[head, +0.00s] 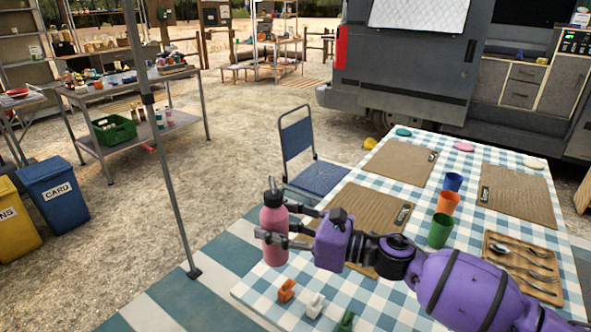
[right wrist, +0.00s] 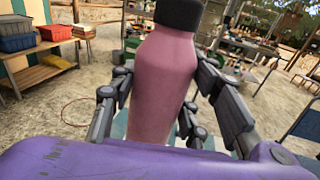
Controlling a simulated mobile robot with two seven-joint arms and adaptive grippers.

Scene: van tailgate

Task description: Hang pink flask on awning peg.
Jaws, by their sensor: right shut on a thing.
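The pink flask (head: 273,222) has a dark cap with a loop on top. It is upright in my right gripper (head: 277,226), above the left edge of the checked table. In the right wrist view the flask (right wrist: 163,80) stands between the two fingers, which close on its sides. A grey awning pole (head: 168,165) rises at the left, apart from the flask. It bears a small dark fitting (head: 147,98); I cannot tell whether this is the peg. My left gripper is not in view.
The checked table (head: 345,300) holds mats, cups (head: 446,202), a cutlery tray (head: 490,240) and small coloured clips (head: 287,290). A blue folding chair (head: 318,178) stands behind it. A blue card bin (head: 55,195) and shelves stand left. Ground between pole and chair is clear.

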